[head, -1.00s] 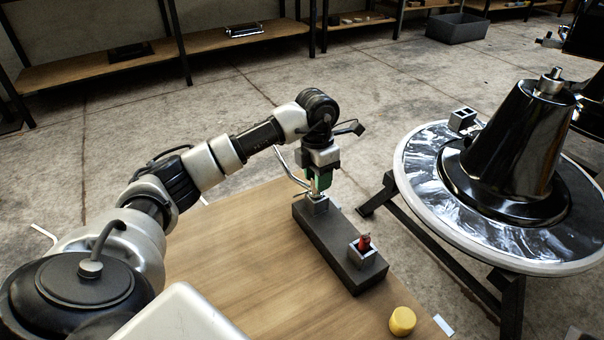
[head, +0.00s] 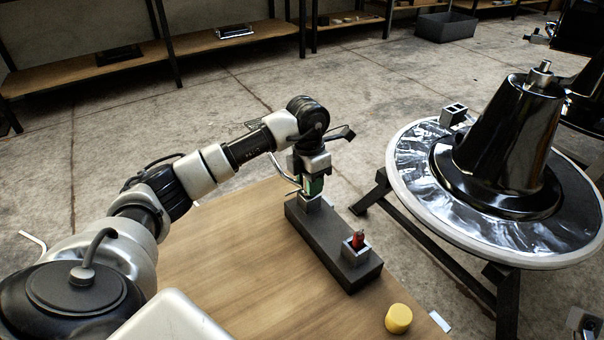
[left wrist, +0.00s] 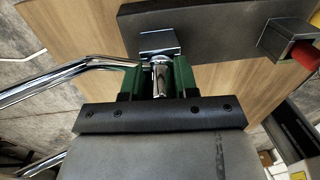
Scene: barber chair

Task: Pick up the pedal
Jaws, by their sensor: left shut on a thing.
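The pedal (head: 283,172) is a bent chrome lever. Its rod (left wrist: 62,78) runs out to the left in the left wrist view. Its upright chrome end (left wrist: 160,77) is between the green-padded fingers of my left gripper (head: 314,187), which is shut on it. The gripper points down, just above a small metal socket (left wrist: 159,44) at the far end of a dark block (head: 330,242). The fingers partly hide the pedal's end, so I cannot tell whether it is still inside the socket. My right gripper is not in view.
A second metal socket (head: 356,257) on the block holds a red-handled piece (head: 358,240). A yellow cylinder (head: 398,318) stands near the wooden table's (head: 230,250) edge. To the right, a round base with a black cone (head: 510,150) rests on a dark stand.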

